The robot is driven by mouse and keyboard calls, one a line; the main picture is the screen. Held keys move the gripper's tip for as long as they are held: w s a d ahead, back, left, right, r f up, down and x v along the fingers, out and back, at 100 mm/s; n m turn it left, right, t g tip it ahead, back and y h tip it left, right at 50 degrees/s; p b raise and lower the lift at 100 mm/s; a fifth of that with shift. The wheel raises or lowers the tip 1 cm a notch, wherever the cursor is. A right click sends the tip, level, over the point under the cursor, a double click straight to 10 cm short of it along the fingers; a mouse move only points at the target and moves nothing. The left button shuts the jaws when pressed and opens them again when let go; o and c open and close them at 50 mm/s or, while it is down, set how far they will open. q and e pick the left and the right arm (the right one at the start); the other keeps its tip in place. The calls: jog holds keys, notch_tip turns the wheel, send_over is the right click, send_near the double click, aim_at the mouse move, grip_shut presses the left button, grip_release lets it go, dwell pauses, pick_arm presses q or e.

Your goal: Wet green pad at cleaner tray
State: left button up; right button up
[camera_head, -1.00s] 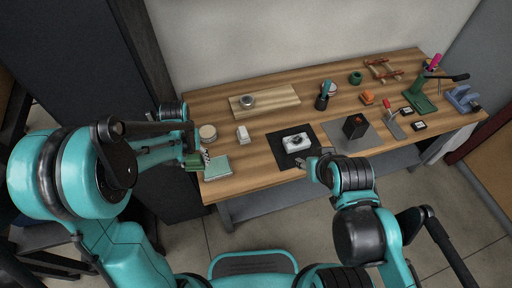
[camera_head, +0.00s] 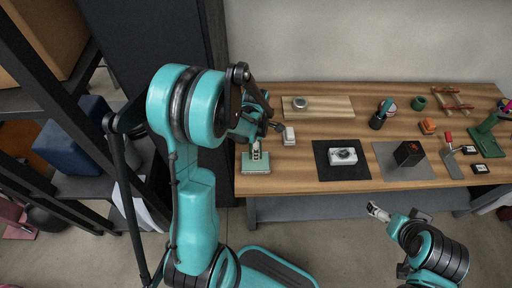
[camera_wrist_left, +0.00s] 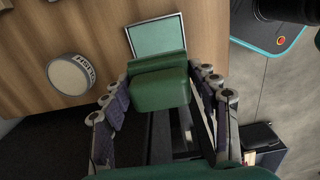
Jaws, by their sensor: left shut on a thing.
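The green pad (camera_wrist_left: 160,88) is a dark green block between the fingers of my left gripper (camera_wrist_left: 162,95), which is shut on it. In the left wrist view the pad overlaps the near edge of the cleaner tray (camera_wrist_left: 157,36), a square with a pale green face and light rim; I cannot tell if they touch. The pad is hidden there. My right gripper (camera_head: 378,211) hangs in front of the table; its opening is unclear.
A round labelled container (camera_wrist_left: 70,75) stands on the table (camera_head: 300,182) near the tray. A black mat (camera_head: 322,172) with a white device (camera_head: 342,156) lies to the right. Shelves (camera_head: 85,185) stand at the left.

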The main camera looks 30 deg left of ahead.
pick_arm(q)
jog(key=shift+f+b, duration=2.2)
jog(key=shift+f, duration=0.8)
jog(key=shift+s+f+b, duration=0.1)
jog(key=shift+f+b, duration=0.45)
jog(key=shift+b, duration=0.05)
jog(key=shift+r, duration=0.1)
jog(key=shift+r+p, duration=2.65)
jog(key=shift+r, duration=0.85)
jog(key=shift+f, duration=0.1)
